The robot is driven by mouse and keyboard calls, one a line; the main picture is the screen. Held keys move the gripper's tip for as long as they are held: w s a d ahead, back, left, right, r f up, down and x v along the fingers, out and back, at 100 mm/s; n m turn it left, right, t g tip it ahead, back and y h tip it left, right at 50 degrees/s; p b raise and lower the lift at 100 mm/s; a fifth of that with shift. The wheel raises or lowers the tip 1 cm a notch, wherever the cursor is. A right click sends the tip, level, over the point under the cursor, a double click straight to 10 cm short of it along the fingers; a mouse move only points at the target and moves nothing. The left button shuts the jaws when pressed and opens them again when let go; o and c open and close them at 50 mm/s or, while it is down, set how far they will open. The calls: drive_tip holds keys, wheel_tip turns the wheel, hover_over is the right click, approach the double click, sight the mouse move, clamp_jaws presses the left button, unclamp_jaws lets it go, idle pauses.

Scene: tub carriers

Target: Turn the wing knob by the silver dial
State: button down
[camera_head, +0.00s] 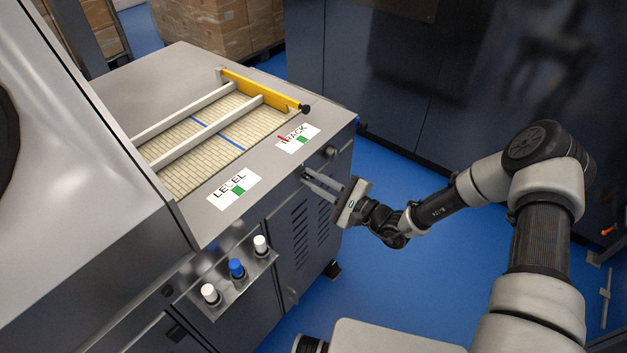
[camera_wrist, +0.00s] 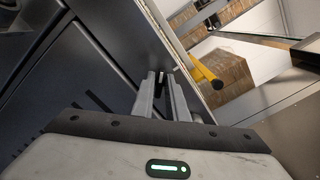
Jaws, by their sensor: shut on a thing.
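My gripper (camera_head: 306,177) reaches the front face of the grey machine, just below its top edge and under the TRACK label (camera_head: 298,138). Its two fingers are close together around a small part, which I take to be the wing knob (camera_wrist: 162,76); the fingers hide most of it. In the wrist view the fingertips (camera_wrist: 164,84) point at the dark panel. A small dark knob (camera_head: 330,152) sits on the same face to the right. The TRACK label bears a red pointer and a green patch. I cannot make out a silver dial.
The LEVEL label (camera_head: 234,187) with a green patch lies left on the top. A slatted conveyor (camera_head: 215,137) carries white rails and a yellow bar (camera_head: 262,89). White and blue buttons (camera_head: 237,268) stand on a bracket at lower left. Blue floor (camera_head: 385,285) is clear below my arm.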

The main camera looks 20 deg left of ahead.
drive_tip(key=shift+f+n+b, duration=0.15)
drive_tip(key=shift+n+b, duration=0.9)
drive_tip(key=shift+n, duration=1.45)
drive_tip(key=shift+f+n+b, duration=0.15)
drive_tip(key=shift+n+b, duration=0.9)
drive_tip(key=shift+n, duration=1.45)
drive_tip(key=c, duration=1.8)
unclamp_jaws()
drive_tip(key=shift+r, duration=0.1)
drive_tip(key=shift+d, duration=0.1)
drive_tip(key=v, duration=1.7)
drive_tip(key=shift+s+d+b, duration=0.1)
drive_tip(key=shift+b, duration=0.2)
